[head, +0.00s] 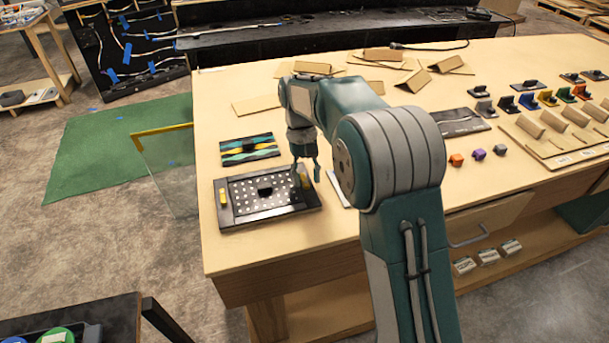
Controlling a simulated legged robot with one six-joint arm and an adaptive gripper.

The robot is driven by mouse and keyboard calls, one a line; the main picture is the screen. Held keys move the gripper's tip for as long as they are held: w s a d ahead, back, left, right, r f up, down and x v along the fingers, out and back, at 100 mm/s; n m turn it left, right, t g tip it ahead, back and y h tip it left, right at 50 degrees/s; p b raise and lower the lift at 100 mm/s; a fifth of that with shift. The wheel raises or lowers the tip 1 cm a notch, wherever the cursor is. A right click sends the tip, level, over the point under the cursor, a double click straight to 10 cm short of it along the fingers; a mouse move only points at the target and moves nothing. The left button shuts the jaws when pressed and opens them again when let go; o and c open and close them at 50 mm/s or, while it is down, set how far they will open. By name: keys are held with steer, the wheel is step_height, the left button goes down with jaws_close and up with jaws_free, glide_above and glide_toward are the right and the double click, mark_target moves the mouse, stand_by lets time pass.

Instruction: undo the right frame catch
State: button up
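A black frame (241,217) lies flat near the left front corner of the table, holding a dark panel with white dots (250,192) and a small black block on it. A yellow left catch (222,197) stands at the frame's left side. The right frame catch (304,178) shows as a bit of yellow at the right side, partly hidden by my gripper. My gripper (306,172) points down over that side, its fingers apart, one on each side of the catch as seen here. Whether they touch it I cannot tell.
A board with teal and yellow waves (249,149) lies behind the frame. A clear panel with a yellow top edge (168,165) stands off the table's left side. Coloured blocks (478,154) and a wooden rack (560,135) are to the right. Cardboard pieces (381,55) lie behind.

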steer(key=shift+a, duration=0.1)
steer(key=shift+w+a+r, duration=0.1)
steer(key=shift+w, duration=0.05)
steer(key=v, duration=1.1)
steer(key=shift+r, duration=0.3)
steer(key=shift+w, duration=0.15)
